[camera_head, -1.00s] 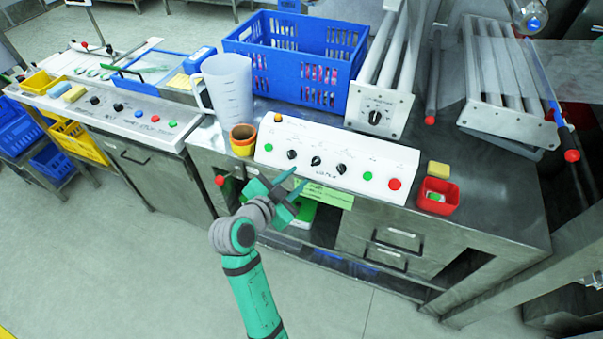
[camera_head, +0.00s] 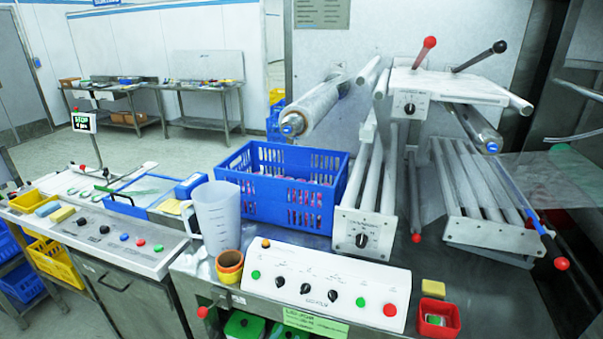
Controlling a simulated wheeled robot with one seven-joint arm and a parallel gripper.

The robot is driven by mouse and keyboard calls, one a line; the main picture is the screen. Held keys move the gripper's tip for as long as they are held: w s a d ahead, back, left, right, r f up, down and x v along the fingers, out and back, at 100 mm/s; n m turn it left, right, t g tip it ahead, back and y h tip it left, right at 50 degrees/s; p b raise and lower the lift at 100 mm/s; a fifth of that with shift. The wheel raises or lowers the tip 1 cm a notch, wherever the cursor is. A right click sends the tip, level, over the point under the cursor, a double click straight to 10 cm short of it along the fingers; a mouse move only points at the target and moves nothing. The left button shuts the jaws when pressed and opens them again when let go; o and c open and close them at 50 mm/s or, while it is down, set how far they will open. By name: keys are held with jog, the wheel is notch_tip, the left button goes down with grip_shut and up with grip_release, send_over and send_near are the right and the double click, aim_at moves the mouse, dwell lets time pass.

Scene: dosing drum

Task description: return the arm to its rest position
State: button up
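My arm and my gripper do not show in the head view now, so I cannot see whether the gripper is open or shut. The white control panel (camera_head: 330,282) with black knobs and coloured buttons stands at the front of the steel bench. Left of it are a translucent measuring jug (camera_head: 220,215) and an orange and yellow cup (camera_head: 230,266).
A blue crate (camera_head: 290,190) with packets inside stands behind the jug. A roller machine (camera_head: 363,234) with a knob plate stands right of it. A red bin (camera_head: 438,316) and a yellow sponge (camera_head: 433,289) sit at the front right. A second panel (camera_head: 115,237) is at left.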

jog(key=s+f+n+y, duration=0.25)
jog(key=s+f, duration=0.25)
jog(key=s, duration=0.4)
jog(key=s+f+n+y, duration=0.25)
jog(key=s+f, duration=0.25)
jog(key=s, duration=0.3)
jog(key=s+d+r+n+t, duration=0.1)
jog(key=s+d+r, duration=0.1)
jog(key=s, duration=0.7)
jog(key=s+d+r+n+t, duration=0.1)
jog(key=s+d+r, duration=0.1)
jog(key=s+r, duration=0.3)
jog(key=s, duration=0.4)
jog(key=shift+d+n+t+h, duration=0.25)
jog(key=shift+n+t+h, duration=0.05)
